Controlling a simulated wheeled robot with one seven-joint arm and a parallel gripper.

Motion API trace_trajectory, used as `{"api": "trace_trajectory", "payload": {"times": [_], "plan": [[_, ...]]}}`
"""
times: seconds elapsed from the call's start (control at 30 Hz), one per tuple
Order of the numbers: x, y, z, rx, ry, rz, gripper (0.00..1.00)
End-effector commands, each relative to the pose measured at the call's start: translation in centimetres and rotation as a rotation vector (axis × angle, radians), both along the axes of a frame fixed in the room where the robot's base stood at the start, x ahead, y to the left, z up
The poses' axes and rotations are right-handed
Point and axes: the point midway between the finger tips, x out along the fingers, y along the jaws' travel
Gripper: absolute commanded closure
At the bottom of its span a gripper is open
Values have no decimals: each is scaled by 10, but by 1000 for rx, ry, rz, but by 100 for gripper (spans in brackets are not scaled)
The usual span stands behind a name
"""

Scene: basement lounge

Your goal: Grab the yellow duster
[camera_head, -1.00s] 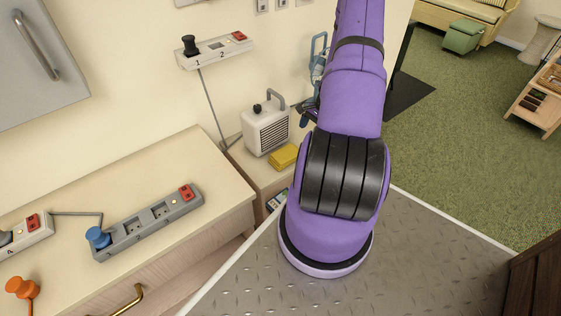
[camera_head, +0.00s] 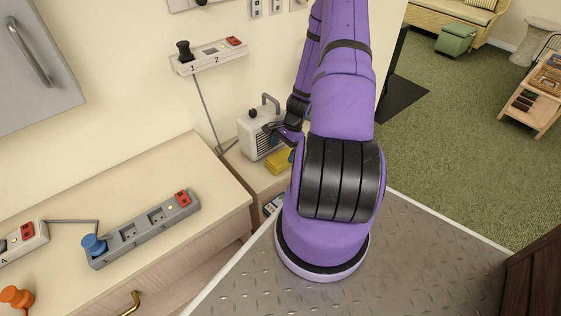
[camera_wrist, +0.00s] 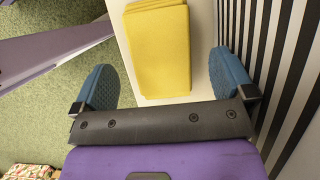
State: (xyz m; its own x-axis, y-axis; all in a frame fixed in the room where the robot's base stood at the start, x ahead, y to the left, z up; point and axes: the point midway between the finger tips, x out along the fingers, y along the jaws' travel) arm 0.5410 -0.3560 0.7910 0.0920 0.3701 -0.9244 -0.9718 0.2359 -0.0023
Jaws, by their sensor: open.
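The yellow duster (camera_wrist: 160,50) is a folded yellow cloth lying flat on a pale surface in the wrist view. In the head view the duster (camera_head: 279,160) lies on the small cabinet in front of the heater, partly hidden by my arm. My gripper (camera_wrist: 168,75) is open, with one blue fingertip pad on each side of the duster's near end and a gap to both. In the head view my gripper (camera_head: 277,129) is in front of the heater, above the duster. I cannot tell its exact height over the cloth.
A white heater (camera_head: 255,132) with a handle stands right behind the duster; its dark slats (camera_wrist: 275,60) run close along the right finger. A grey power strip (camera_head: 143,230) with a blue plug lies on the counter (camera_head: 120,180). A wall strip (camera_head: 209,56) hangs above.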

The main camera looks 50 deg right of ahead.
Motion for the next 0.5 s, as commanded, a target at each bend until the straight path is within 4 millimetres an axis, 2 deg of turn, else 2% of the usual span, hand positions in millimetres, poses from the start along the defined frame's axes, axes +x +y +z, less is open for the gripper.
{"api": "trace_trajectory", "payload": {"times": [0.1,0.23,0.5], "plan": [[0,7,-19,4,2,-2,0],[2,12,-33,3,2,-2,0],[3,15,-41,0,1,-2,0]]}}
